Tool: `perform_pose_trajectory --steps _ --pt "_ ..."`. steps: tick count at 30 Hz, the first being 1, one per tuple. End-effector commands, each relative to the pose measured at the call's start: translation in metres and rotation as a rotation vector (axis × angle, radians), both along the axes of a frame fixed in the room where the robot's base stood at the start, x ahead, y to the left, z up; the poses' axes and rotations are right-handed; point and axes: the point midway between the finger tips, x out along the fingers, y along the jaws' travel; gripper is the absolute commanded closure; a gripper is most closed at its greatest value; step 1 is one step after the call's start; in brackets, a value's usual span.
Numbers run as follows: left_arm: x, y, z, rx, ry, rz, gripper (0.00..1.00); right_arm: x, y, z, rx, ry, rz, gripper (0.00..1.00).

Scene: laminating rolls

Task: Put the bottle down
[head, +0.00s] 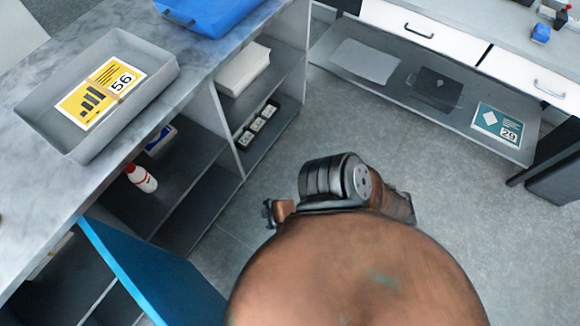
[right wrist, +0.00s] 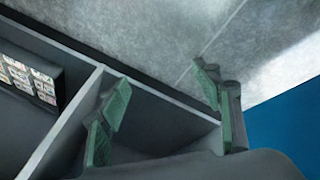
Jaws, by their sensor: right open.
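A small red-and-white bottle (head: 142,179) is in a dark compartment under the grey counter, at the left in the head view. I cannot tell for sure whether it stands or lies. My right gripper (right wrist: 163,85) is open and empty in the right wrist view, its two green-padded fingers spread apart above the shelf dividers. The bottle does not show in that view. In the head view my arm covers the middle bottom, and the fingers cannot be made out clearly. My left gripper is not in view.
The grey tray (head: 168,72) on the counter holds a yellow card marked 56 (head: 98,94). A blue bin (head: 222,14) stands behind it. A blue panel (head: 150,270) juts out at lower left. White drawers (head: 425,30) stand at back right. The floor between is clear.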

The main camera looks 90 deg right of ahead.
Motion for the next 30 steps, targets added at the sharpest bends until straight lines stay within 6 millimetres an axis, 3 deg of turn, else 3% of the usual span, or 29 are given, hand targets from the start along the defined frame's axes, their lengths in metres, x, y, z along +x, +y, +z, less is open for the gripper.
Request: perform_pose_trajectory --steps 1,3,7,11,22,26,30 --pt "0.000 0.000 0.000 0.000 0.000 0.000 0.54 -0.028 0.021 -0.013 0.065 0.070 -0.043 0.41" --pt "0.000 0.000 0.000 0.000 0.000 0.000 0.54 -0.060 0.048 -0.025 0.140 0.158 -0.085 0.41" --pt "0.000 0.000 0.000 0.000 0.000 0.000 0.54 -0.096 0.080 -0.035 0.229 0.260 -0.130 0.41" --pt "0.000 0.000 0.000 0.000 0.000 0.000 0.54 -0.108 0.092 -0.037 0.260 0.295 -0.143 0.41" --pt "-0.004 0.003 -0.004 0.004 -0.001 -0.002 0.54 -0.109 0.091 -0.040 0.256 0.289 -0.139 0.41" --pt "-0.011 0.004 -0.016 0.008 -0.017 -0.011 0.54 -0.116 0.089 -0.053 0.251 0.275 -0.129 0.41" --pt "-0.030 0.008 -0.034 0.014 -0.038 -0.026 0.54 -0.136 0.083 -0.071 0.242 0.255 -0.114 0.41"
